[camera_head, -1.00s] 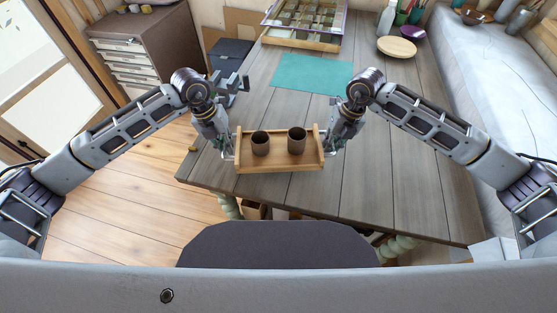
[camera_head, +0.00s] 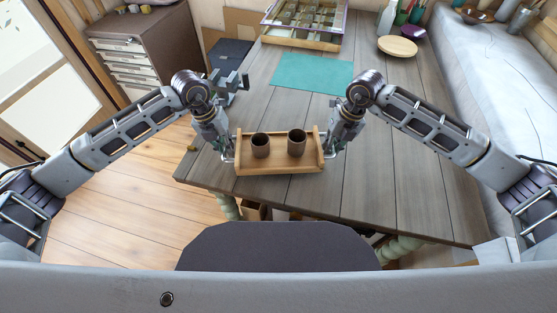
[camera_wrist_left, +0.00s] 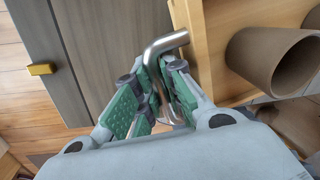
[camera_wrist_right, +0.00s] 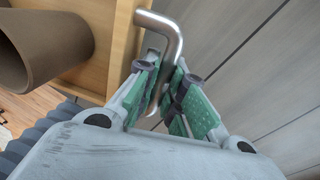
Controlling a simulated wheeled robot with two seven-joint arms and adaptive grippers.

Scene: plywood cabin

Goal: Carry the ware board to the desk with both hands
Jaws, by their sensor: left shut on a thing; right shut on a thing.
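The ware board (camera_head: 278,168) is a light wooden tray with raised ends and a metal handle at each end. My right gripper (camera_head: 331,147) is shut on the right handle (camera_wrist_right: 160,24). The board looks level, over the near edge of the grey plank desk (camera_head: 410,150). I cannot tell whether it touches the desktop.
A teal mat (camera_head: 312,73) lies farther back on the desk. A compartment box (camera_head: 305,22), a round wooden disc (camera_head: 397,46) and a white bottle (camera_head: 386,18) stand at the back. A small yellow block (camera_wrist_left: 41,69) is near the desk's left edge. The desk's middle is clear.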

